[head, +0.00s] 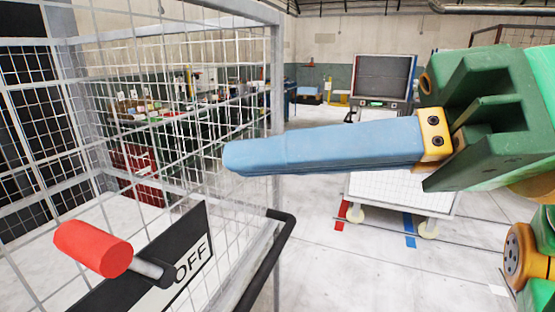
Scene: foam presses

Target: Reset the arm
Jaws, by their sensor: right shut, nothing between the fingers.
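My right arm comes in from the right with its green and yellow gripper body. My right gripper (232,158) has long blue fingers that lie together, shut and empty, pointing left. Its tips show in front of the wire-mesh cage, above and to the right of the red lever handle. Whether the tips touch the mesh cannot be told. The red handle (92,249) sits on a short grey shaft at the lower left, apart from the gripper in the picture. A black plate with a white OFF label (193,258) is beside it. My left gripper is not in view.
The wire-mesh cage (277,90) with grey posts fills the left side. A dark curved bar (268,262) runs along its lower right. A wheeled cart (420,202) with a screen (384,76) stands behind my gripper. The pale floor between cage and cart looks clear.

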